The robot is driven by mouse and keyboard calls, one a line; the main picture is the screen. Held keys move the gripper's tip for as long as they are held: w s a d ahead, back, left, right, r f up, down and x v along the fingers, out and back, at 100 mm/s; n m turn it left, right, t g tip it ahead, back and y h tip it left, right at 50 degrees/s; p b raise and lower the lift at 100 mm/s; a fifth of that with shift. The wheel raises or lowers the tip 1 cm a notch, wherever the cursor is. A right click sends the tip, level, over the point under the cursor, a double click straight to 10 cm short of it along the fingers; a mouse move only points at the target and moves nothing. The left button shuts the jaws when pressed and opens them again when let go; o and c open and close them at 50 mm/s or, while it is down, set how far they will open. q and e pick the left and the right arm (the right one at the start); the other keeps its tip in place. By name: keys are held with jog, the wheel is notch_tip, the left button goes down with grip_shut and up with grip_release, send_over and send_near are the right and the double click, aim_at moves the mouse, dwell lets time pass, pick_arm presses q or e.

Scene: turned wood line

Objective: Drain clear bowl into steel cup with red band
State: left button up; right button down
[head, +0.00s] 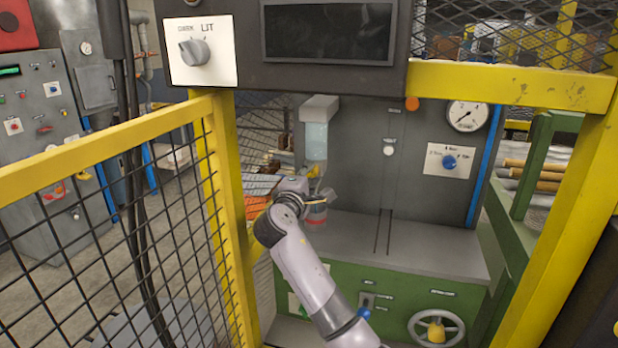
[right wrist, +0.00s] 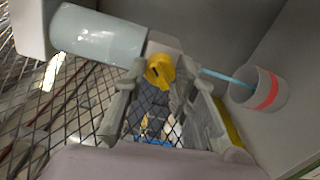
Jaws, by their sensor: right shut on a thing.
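The clear bowl (head: 316,141) hangs under a grey block on the machine's back panel. It looks pale blue in the right wrist view (right wrist: 97,35). A yellow drain knob (right wrist: 160,69) sits at its lower end. My right gripper (head: 318,194) is shut on this knob, with a finger on either side in the right wrist view (right wrist: 157,80). The steel cup with red band (head: 316,214) stands below on the grey bench. In the right wrist view, a thin pale blue streak (right wrist: 222,77) runs from beside the knob into the cup (right wrist: 246,84). The liquid level inside the cup is hidden. My left gripper is out of view.
A yellow mesh guard (head: 110,150) stands at the left, and a yellow post (head: 560,200) at the right. The grey bench top (head: 420,245) is clear right of the cup. A gauge (head: 467,116) and a blue knob (head: 449,162) are on the back panel.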

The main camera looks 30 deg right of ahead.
jog(key=shift+f, duration=0.15)
jog(key=c, duration=1.3)
grip_release()
jog(key=v, duration=1.2)
